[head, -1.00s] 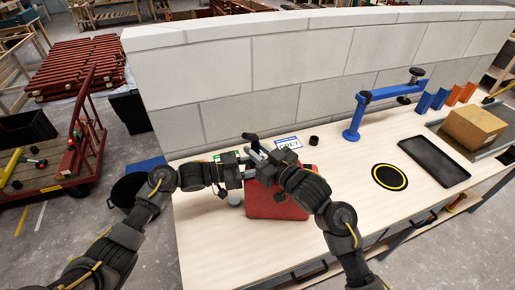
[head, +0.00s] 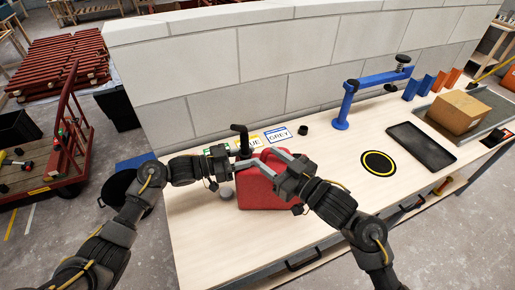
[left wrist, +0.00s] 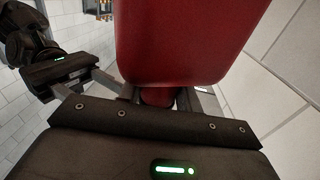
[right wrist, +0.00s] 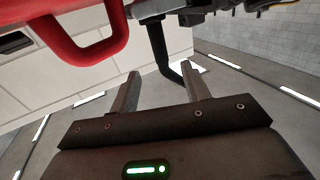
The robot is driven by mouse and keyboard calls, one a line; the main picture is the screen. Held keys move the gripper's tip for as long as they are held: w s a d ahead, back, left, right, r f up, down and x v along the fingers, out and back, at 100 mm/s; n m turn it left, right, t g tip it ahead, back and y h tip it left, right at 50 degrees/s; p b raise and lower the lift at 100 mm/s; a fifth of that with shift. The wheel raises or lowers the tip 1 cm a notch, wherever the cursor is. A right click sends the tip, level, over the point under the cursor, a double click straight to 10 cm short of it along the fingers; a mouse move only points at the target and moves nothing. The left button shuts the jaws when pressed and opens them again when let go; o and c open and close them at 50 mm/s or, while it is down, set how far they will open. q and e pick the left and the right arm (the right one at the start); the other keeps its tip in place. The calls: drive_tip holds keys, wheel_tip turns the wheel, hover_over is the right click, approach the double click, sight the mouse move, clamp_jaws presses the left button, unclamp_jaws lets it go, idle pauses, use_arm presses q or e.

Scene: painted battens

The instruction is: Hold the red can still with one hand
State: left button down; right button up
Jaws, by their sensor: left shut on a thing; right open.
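The red can (head: 262,192) stands on the pale bench, partly hidden behind my grippers. My left gripper (head: 232,163) is at its upper left side; in the left wrist view the jaws (left wrist: 158,98) are shut on a narrow red part below the can's broad red body (left wrist: 185,40). My right gripper (head: 268,163) is open and empty above the can's top. A black bent spout (head: 240,137) rises by the left gripper. In the right wrist view the spout (right wrist: 165,50) shows beyond the open fingers (right wrist: 160,90), and the can's red handle loop (right wrist: 90,45) is at upper left.
Behind the can lie a card marked GREY (head: 278,136) and a partly covered card. A small black cylinder (head: 303,130) and a blue stand (head: 342,122) are near the wall. A yellow-ringed black disc (head: 378,163) and dark tray (head: 420,147) lie right. Clear bench lies between can and disc.

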drive_tip(key=v, duration=0.2)
drive_tip(key=shift+s+d, duration=0.25)
idle(0.3)
use_arm(q)
drive_tip(key=c, duration=0.9)
unclamp_jaws()
drive_tip(key=shift+a, duration=0.15)
drive_tip(key=v, duration=1.1)
drive_tip(key=shift+s+a, duration=0.15)
drive_tip(key=shift+a, duration=0.2)
